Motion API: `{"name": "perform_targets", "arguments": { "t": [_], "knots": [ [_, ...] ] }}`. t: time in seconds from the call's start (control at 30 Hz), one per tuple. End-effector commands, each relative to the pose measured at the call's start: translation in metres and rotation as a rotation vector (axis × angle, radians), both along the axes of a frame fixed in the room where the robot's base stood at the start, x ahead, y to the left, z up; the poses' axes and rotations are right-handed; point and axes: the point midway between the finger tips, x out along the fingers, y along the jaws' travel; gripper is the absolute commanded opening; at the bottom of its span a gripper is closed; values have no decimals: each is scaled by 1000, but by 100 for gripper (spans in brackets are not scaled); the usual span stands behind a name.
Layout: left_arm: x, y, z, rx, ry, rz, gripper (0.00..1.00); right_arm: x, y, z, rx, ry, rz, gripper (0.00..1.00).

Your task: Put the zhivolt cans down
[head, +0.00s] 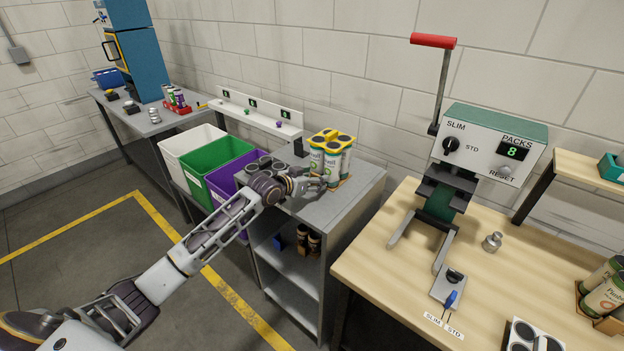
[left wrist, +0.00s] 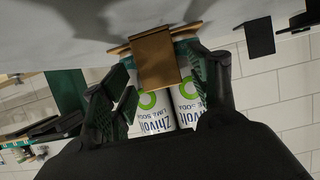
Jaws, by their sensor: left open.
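The Zhivolt cans (head: 332,163) are white and green and stand upright as a pack under a yellow top carrier (head: 333,138). They are on the grey bench, with a brown holder (head: 342,183) at their base. In the left wrist view, which looks upside down, two Zhivolt cans (left wrist: 186,106) show behind the holder's brown tab (left wrist: 157,62). My left gripper (head: 322,182) is open at the front of the pack, low down. Its fingers (left wrist: 165,92) lie either side of the cans; I cannot tell whether they touch. My right gripper is out of view.
Dark-topped cans (head: 264,163) stand behind my left wrist on the grey bench (head: 340,213). White, green (head: 215,156) and purple bins stand to the left. A press (head: 490,140) stands on the wooden table (head: 390,265) at right. The bench's front right top is bare.

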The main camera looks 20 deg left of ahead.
Motion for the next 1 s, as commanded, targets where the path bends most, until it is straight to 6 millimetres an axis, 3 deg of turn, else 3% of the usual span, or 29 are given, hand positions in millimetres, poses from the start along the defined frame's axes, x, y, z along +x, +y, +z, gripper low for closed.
{"name": "perform_targets", "arguments": {
  "t": [0.37,1.0],
  "knots": [
    [-9,4,5,0,0,0,60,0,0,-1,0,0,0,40],
    [-62,23,28,2,0,1,60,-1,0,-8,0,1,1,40]
  ]
}}
